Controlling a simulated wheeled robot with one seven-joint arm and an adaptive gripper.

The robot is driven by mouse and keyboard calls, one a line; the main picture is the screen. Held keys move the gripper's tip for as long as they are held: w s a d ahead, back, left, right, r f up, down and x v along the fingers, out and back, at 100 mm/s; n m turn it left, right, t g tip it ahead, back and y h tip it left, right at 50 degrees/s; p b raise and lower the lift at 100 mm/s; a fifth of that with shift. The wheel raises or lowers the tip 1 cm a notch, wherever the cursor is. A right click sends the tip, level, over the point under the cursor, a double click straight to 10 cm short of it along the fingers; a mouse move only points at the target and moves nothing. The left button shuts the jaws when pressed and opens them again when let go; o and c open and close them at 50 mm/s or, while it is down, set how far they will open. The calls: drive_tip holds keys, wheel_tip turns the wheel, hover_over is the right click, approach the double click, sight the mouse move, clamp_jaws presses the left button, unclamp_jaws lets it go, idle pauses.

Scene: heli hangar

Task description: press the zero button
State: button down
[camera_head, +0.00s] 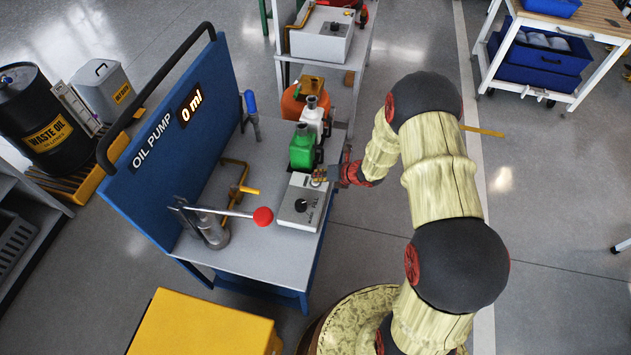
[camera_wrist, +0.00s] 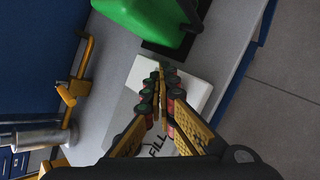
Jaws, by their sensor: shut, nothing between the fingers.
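A grey control box (camera_head: 291,217) with a dark round knob (camera_head: 301,205) sits on the pump cart. Its grey top shows in the wrist view (camera_wrist: 122,112) with "FILL" lettering, partly behind the fingers. My gripper (camera_head: 318,175) is at the far end of this box, beside the green can (camera_head: 302,150). In the wrist view my gripper (camera_wrist: 160,74) is shut and empty, its fingertips over a white panel (camera_wrist: 198,84). I cannot tell whether they touch it. I cannot make out the zero button; the fingers cover part of the panel. The display (camera_head: 190,107) reads "0 ml".
A red-ball lever (camera_head: 263,216) and a yellow handle (camera_head: 249,190) stand left of the box. White (camera_head: 311,115) and orange (camera_head: 292,103) containers stand behind the green can. The blue backboard (camera_head: 160,190) bounds the cart's left side. Open floor lies right of the cart.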

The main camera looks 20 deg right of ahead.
drive_tip(key=shift+r+p, duration=0.65)
drive_tip(key=shift+r, duration=0.15)
drive_tip(key=shift+r, duration=0.1)
wheel_tip(320, 180, up, 5)
drive_tip(key=p, duration=0.3)
drive_tip(key=shift+p, duration=0.4)
idle(0.6)
